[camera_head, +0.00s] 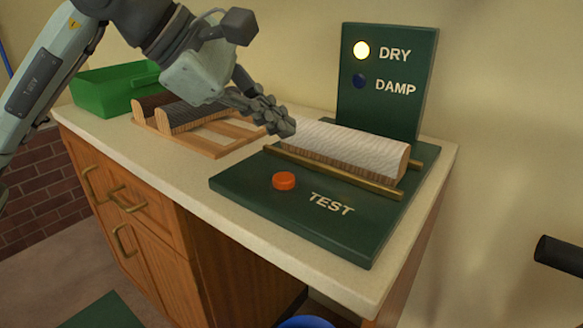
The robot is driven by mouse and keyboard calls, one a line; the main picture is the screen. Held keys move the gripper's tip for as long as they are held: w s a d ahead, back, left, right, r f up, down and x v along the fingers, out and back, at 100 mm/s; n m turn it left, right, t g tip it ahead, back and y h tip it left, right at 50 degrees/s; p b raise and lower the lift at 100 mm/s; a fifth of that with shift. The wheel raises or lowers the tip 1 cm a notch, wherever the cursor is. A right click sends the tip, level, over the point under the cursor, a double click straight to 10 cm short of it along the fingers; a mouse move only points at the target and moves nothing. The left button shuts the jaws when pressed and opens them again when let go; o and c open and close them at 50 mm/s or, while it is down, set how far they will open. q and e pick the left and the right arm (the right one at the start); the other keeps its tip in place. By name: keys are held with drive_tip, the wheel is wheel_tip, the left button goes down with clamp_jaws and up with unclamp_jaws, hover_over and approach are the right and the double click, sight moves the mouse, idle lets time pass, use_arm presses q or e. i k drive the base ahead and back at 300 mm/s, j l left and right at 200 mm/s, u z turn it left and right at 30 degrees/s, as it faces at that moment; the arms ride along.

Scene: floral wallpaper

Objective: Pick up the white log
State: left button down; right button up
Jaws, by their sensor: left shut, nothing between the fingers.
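The white log (345,146) lies on its side across brass rails on the green test board (243,184). Its top is white and textured, and its lower side and end are brown wood. My left gripper (286,128) is shut and empty, its fingertips at the left end of the log. I cannot tell whether they touch it. My right gripper is not in view.
An orange button (284,181) sits on the test board. Behind stands a green panel (386,105) marked DRY and DAMP, with the DRY lamp (361,50) lit. A wooden rack (228,137) holds dark logs (190,115) beside a green bin (103,92).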

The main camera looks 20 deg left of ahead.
sight(384, 160)
drive_tip(key=k+j, duration=0.35)
drive_tip(key=j, duration=0.15)
drive_tip(key=k+j, duration=0.35)
drive_tip(key=j, duration=0.2)
